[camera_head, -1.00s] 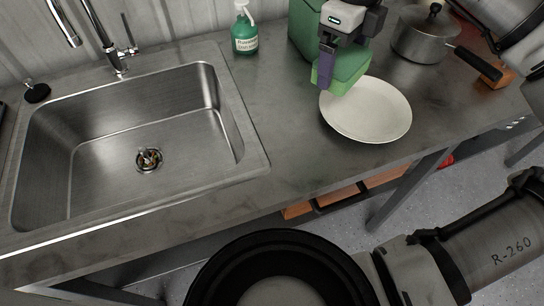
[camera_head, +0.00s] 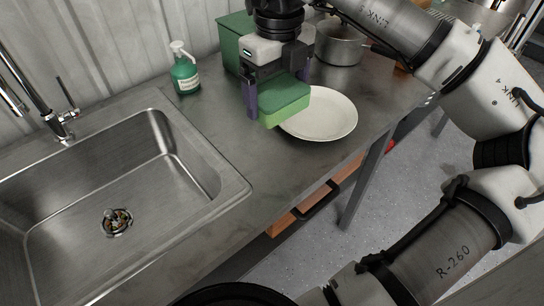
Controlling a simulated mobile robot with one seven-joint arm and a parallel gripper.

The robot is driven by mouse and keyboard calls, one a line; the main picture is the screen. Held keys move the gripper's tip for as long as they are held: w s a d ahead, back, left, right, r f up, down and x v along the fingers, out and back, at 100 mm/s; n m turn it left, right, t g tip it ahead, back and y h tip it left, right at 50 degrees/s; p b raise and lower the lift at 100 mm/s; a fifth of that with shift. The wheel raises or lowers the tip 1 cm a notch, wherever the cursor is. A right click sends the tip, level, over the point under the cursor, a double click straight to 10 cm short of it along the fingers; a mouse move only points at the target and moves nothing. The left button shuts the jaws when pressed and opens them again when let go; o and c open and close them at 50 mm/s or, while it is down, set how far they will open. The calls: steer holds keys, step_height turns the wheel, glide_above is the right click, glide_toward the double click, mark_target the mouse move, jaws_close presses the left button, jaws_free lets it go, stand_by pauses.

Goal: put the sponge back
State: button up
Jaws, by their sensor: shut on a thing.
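A green two-tone sponge (camera_head: 284,103) is held between the purple fingers of my gripper (camera_head: 279,97). My gripper is shut on it and points down, with the sponge above the counter and overlapping the left part of the white plate (camera_head: 333,117) in view. I cannot tell whether the sponge touches the plate. A green box (camera_head: 233,45) stands behind my gripper, partly hidden by it.
The steel sink (camera_head: 120,165) with a drain is at the left, with a tap (camera_head: 62,118) behind it. A green soap bottle (camera_head: 185,72) stands at the wall. A pot (camera_head: 339,44) stands behind the plate. Counter between sink and plate is clear.

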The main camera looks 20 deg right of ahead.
steer(key=p, duration=0.3)
glide_toward(276, 166)
step_height(276, 166, down, 5)
steer(key=shift+f, duration=0.45)
steer(key=shift+f+b, duration=0.2)
steer(key=shift+b, duration=0.35)
steer(key=o, duration=0.6)
steer(key=shift+r, duration=0.1)
steer(key=shift+r+p, duration=0.3)
steer(key=shift+p, duration=0.05)
step_height(276, 166, up, 12)
steer(key=shift+f+b, duration=0.15)
steer(key=shift+b, duration=0.9)
